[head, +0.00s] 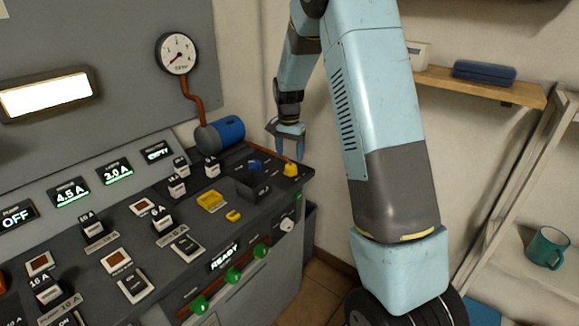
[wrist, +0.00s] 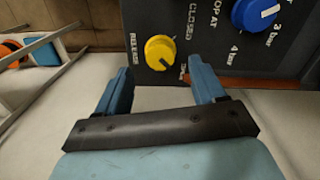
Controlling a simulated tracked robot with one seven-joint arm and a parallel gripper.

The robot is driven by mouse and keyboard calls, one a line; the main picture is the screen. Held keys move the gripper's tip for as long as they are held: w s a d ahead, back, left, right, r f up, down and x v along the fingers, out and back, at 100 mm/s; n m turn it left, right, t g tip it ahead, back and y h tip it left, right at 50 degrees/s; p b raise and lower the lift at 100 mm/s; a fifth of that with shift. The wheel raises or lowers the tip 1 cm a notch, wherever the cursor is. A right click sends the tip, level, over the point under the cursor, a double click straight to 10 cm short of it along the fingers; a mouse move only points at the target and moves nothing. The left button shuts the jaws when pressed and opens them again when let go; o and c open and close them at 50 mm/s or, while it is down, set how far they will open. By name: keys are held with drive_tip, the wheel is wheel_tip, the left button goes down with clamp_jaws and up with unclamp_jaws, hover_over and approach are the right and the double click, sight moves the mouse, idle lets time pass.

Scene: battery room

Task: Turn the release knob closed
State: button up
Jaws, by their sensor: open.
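The knob also shows in the head view (head: 291,169) at the panel's right end. My gripper (wrist: 162,85) is open and empty, with its blue fingers on either side below the knob, apart from it. In the head view my gripper (head: 291,155) hangs just above the knob's corner of the panel.
A blue knob (wrist: 254,14) with bar marks sits right of the release knob. A blue cylinder (head: 229,130) and a pressure gauge (head: 178,54) stand behind the panel. Several switches and a yellow block (head: 210,200) cover the console. A shelf (head: 480,85) is at right.

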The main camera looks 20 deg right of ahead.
sight(290, 166)
wheel_tip(290, 166, down, 6)
drive_tip(key=shift+s+d+r, duration=0.1)
drive_tip(key=shift+r, duration=0.05)
drive_tip(key=shift+c, duration=0.5)
drive_tip(key=c, duration=0.9)
drive_tip(key=shift+a, duration=0.2)
drive_tip(key=shift+c, duration=0.3)
drive_tip(key=shift+d, duration=0.1)
